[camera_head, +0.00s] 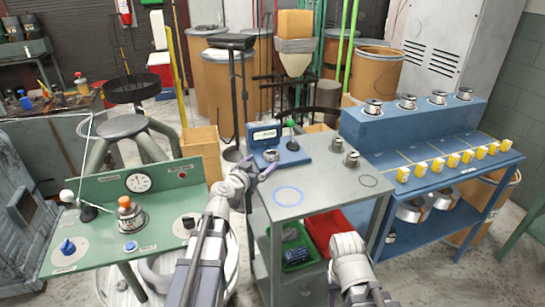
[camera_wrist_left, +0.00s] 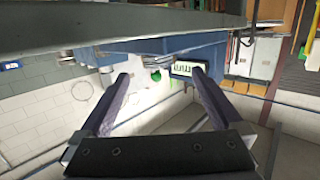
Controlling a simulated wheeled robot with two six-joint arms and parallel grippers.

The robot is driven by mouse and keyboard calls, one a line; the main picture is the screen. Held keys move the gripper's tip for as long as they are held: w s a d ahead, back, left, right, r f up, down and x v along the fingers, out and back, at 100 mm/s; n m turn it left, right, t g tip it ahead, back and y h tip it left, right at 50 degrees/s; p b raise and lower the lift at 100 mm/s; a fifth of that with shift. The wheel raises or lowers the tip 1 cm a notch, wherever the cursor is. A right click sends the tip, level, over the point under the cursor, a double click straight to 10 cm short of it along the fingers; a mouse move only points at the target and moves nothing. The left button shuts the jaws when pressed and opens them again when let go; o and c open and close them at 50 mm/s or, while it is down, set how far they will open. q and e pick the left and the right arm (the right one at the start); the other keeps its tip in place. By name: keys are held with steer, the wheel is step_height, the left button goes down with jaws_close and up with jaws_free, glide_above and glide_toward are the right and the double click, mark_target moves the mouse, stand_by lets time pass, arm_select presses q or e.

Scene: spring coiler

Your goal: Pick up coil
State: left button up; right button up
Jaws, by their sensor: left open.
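A small silvery coil-like piece (camera_head: 271,155) sits on the base of the blue tester (camera_head: 292,155), which has a display and a green-knobbed lever. My left gripper (camera_head: 258,171) is open beside the grey table's left edge, just in front of the tester. In the left wrist view the two dark fingers (camera_wrist_left: 160,77) are spread with nothing held between them. Beyond them are the tester's display (camera_wrist_left: 185,69) and green knob (camera_wrist_left: 156,76); I cannot make out the coil there. Other metal coils (camera_head: 373,107) stand on the blue rack.
The grey table (camera_head: 330,182) carries metal pieces (camera_head: 351,158) at its back right and has red (camera_head: 325,228) and green (camera_head: 296,254) bins below. A green bench (camera_head: 95,240) with a gauge and knobs is at left. The blue rack's (camera_head: 440,130) front holds several yellow tags.

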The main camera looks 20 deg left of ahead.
mark_target(269, 155)
arm_select(q)
steer(key=shift+b+x, duration=0.35)
steer(key=shift+x, duration=3.05)
steer(key=shift+s+r, duration=0.1)
jaws_close()
steer(key=shift+r, duration=0.1)
step_height(269, 155, up, 10)
steer(key=p, duration=1)
